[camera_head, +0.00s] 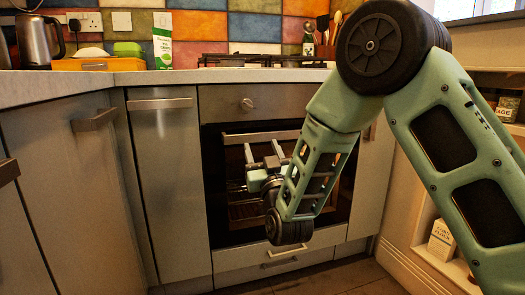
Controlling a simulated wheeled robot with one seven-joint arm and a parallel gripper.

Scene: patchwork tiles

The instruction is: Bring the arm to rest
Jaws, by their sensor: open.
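My arm, pale green with black joints, reaches in from the right of the head view and bends down in front of the oven (228,137). My gripper (262,150) is at the arm's end, in front of the dark oven door, with its fingers pointing away from me toward the oven. It is open, and I see nothing between the fingers. Part of the gripper is hidden behind the wrist links. I cannot tell how far the fingertips are from the oven door.
Grey cabinets (70,195) stand at the left. The worktop (60,88) holds a kettle (38,40), an orange box (85,64) and a carton (162,42). A gas hob (250,60) sits above the oven. Shelves with a small carton (441,240) stand at the right. Some floor (345,278) is clear.

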